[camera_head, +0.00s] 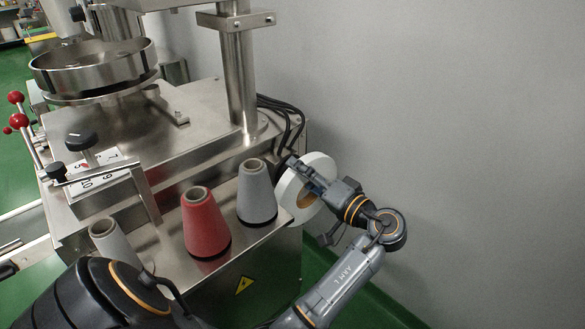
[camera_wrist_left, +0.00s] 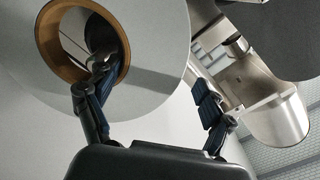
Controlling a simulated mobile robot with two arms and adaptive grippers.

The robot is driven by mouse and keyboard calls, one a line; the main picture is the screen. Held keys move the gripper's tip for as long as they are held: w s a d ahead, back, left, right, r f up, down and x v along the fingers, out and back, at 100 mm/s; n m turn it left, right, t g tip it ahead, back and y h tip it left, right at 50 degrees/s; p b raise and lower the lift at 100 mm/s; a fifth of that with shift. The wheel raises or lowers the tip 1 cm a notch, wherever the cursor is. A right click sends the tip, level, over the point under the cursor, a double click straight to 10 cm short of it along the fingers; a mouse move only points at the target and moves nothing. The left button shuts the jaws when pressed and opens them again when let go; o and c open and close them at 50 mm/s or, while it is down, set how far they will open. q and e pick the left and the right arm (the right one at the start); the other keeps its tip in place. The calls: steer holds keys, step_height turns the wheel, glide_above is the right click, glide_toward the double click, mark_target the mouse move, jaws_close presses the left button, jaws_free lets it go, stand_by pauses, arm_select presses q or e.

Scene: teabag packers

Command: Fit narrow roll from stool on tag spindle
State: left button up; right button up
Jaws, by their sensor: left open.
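A white roll (camera_head: 317,168) with a brown core stands on edge at the right side of the steel machine, in the head view. It fills the upper left of the left wrist view (camera_wrist_left: 150,35). My left gripper (camera_head: 301,174) is open in front of the roll. In the wrist view, one finger lies across the core opening and the other is apart from it, beyond the roll's right edge. A shiny metal part shows inside the core; I cannot tell whether it is the tag spindle or whether the roll sits on it. The stool and my right gripper are not in view.
A grey cone (camera_head: 257,194), a red cone (camera_head: 206,224) and a pale cone (camera_head: 108,241) stand along the machine's (camera_head: 160,262) near edge. Black cables (camera_head: 284,110) hang behind the roll. Wall space to the right is clear.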

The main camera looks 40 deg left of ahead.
arm_select(q)
steer(key=d, duration=0.4)
steer(key=shift+s+r, duration=0.15)
steer(key=shift+r, duration=0.05)
stand_by(0.3)
